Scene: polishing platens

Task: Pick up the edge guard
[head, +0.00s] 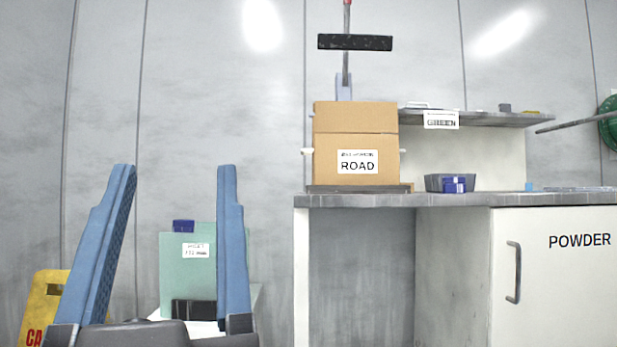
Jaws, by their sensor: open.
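I cannot tell for sure which thing is the edge guard. A small dark blue piece (183,226) sits at the top edge of a pale green panel (172,278) with a white label. A similar blue piece (454,184) shows at a dark bin (434,183) on the counter. My gripper (176,166) is at the lower left, its two blue fingers pointing up and spread wide, with nothing between them. In the picture, the green panel and its blue piece appear between and behind the fingers; the right finger hides part of the panel.
A grey counter (470,200) with a POWDER cabinet door (560,270) stands at right. On it is a cardboard box (355,120) labelled ROAD. A black bar (355,42) on a pole stands above the box. A shelf (490,119) is behind. A yellow sign (42,300) is at far left.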

